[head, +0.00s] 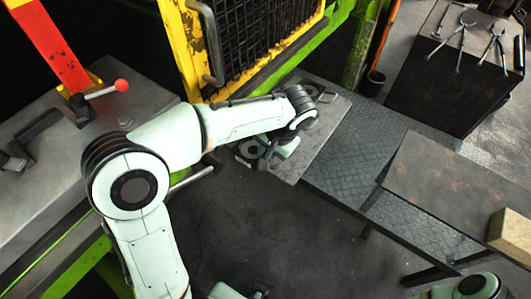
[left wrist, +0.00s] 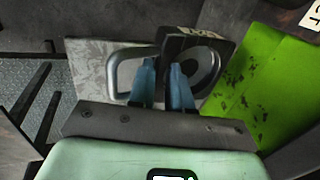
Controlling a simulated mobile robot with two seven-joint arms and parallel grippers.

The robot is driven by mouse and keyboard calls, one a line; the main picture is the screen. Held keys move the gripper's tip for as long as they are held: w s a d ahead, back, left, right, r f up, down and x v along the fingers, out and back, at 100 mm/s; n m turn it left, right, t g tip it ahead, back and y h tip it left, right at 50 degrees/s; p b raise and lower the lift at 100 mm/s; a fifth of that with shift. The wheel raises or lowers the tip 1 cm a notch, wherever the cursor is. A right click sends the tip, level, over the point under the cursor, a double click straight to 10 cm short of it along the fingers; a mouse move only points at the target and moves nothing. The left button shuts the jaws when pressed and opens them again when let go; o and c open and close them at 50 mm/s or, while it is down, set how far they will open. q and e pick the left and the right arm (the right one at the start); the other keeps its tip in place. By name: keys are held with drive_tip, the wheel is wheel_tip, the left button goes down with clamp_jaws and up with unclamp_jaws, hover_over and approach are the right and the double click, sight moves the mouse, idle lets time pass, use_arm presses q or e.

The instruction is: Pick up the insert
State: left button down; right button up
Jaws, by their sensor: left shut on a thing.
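The insert (left wrist: 212,52) is a dark block with a round recess, a pale label and a silver loop handle (left wrist: 120,72). In the left wrist view my left gripper (left wrist: 162,72) has its blue fingers on either side of the handle's bar next to the block, shut on it. In the head view the gripper (head: 268,152) is low over the grey shelf, beside a dark round-faced insert (head: 247,148), partly hidden by my arm. I cannot tell whether the insert touches the shelf. My right gripper is not in view.
The grey shelf (head: 312,160) juts out before the yellow press guard (head: 190,45). Another insert (head: 313,88) with a loop handle lies at its far end. A table (head: 430,180) with a tan block (head: 512,235) stands right. A red lever post (head: 50,45) stands left.

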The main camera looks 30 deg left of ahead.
use_arm(q)
wheel_tip(320, 180, up, 19)
drive_tip(key=p, duration=0.3)
drive_tip(key=shift+f+p, duration=0.2)
drive_tip(key=shift+p, duration=0.15)
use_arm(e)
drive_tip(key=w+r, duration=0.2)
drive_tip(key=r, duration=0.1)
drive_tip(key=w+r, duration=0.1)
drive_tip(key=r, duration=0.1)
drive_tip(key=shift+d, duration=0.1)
